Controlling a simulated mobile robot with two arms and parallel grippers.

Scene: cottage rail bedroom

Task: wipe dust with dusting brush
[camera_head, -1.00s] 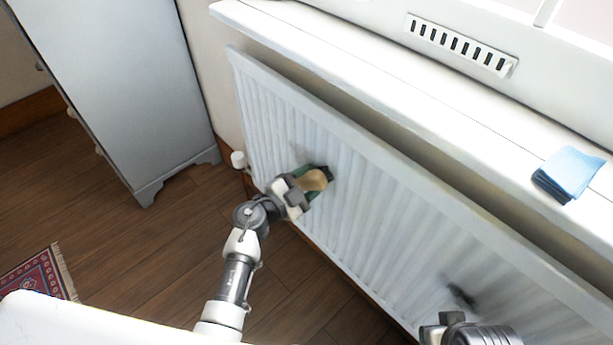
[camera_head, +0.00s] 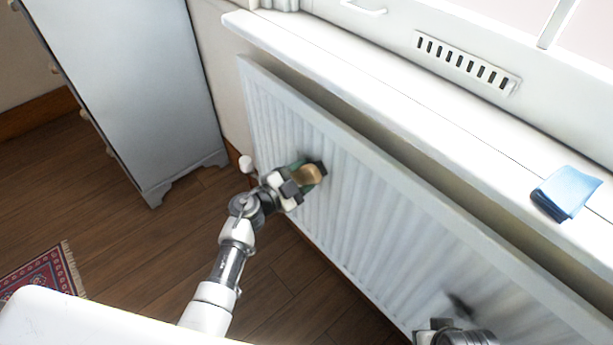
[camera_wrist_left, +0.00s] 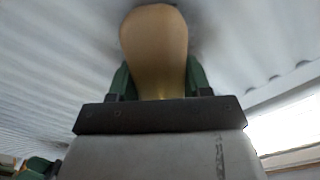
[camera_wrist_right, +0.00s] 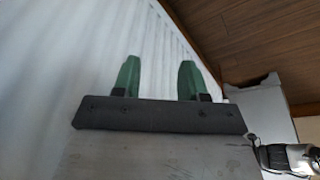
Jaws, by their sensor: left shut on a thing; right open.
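My left gripper (camera_head: 297,180) is shut on the dusting brush, whose tan wooden part (camera_head: 308,176) shows between the green fingers. The brush is held close against the ribbed face of the white radiator (camera_head: 340,215), near its left end. In the left wrist view the brush (camera_wrist_left: 154,45) fills the space between the fingers, and its bristles are hidden. Dark smudges that look like dust or shadow lie on the radiator around it. My right gripper (camera_wrist_right: 158,80) is open and empty, facing along the radiator; only its back part shows at the bottom of the head view.
A white sill (camera_head: 390,90) runs above the radiator, with a folded blue cloth (camera_head: 566,192) on its right part. A grey cabinet (camera_head: 125,90) stands at the left. A red patterned rug (camera_head: 40,277) lies on the wooden floor (camera_head: 150,240).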

